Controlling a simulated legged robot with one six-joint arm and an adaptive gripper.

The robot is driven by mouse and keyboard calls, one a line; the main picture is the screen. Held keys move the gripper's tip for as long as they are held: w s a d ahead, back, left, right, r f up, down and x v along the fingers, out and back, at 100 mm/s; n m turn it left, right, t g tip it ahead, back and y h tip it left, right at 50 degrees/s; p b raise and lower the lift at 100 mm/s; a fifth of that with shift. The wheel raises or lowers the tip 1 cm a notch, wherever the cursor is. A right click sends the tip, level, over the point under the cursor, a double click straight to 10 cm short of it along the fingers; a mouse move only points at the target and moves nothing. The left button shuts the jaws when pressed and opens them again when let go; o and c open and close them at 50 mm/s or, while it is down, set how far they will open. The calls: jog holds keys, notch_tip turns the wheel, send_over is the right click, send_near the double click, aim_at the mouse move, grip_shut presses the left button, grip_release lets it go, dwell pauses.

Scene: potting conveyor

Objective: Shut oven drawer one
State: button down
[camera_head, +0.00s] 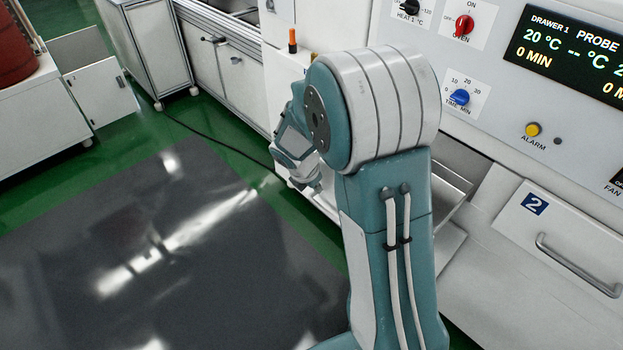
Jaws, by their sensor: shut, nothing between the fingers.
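Oven drawer one (456,186) stands pulled out of the white oven front, behind my arm. A grey side wall and part of its inside show to the right of the arm. A pale edge shows to the left, beside my gripper. The arm hides most of the drawer, including its handle and label. My gripper (306,181) is small and partly hidden behind my arm, near the drawer's outer left end. It is shut and empty. I cannot tell whether it touches the drawer.
Drawer two (534,204), with a blue label and bar handle (578,266), is at right. Above are a display (575,50), knobs (460,97) and a yellow alarm button (533,129). A black cable (215,143) crosses the green floor. The dark mat (150,260) at left is clear.

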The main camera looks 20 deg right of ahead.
jog(key=shift+x, duration=1.45)
jog(key=shift+d, duration=0.1)
